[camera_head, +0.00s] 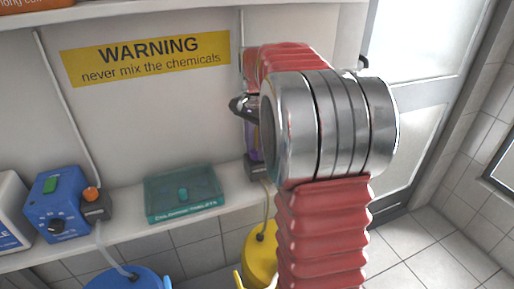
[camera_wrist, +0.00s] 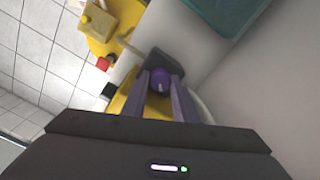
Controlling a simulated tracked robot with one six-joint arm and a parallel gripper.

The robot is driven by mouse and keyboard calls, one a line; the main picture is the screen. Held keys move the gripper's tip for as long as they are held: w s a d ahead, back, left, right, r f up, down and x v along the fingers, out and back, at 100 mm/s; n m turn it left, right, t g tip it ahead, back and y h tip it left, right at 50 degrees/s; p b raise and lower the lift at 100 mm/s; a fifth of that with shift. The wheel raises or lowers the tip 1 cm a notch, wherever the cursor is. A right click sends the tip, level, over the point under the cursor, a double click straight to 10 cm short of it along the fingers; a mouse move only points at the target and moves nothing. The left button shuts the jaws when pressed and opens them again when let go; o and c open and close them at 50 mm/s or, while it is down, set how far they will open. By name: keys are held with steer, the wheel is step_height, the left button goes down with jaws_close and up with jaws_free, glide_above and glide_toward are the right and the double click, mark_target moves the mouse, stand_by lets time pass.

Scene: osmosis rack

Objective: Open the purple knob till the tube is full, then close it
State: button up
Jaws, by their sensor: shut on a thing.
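The purple knob (camera_wrist: 160,77) sits on a dark fitting in the wrist view. My gripper (camera_wrist: 160,88) has a finger on each side of the knob and is shut on it. In the head view, a strip of something purple (camera_head: 251,136), perhaps the tube, shows just left of my arm. My arm covers most of it, so its fill level cannot be read. The knob and my fingertips cannot be made out clearly in the head view.
A yellow container (camera_head: 260,255) stands low behind my arm. A teal box (camera_head: 184,193) and a blue device (camera_head: 57,203) with a green switch are on the white shelf (camera_head: 120,230). A blue container (camera_head: 125,278) stands below. Open tiled floor lies at right.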

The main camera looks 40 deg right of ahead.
mark_target(255, 151)
steer(key=shift+a, duration=0.15)
steer(key=o, duration=1.1)
steer(key=shift+c, duration=0.2)
steer(key=shift+r, duration=0.1)
steer(key=shift+r, duration=3.85)
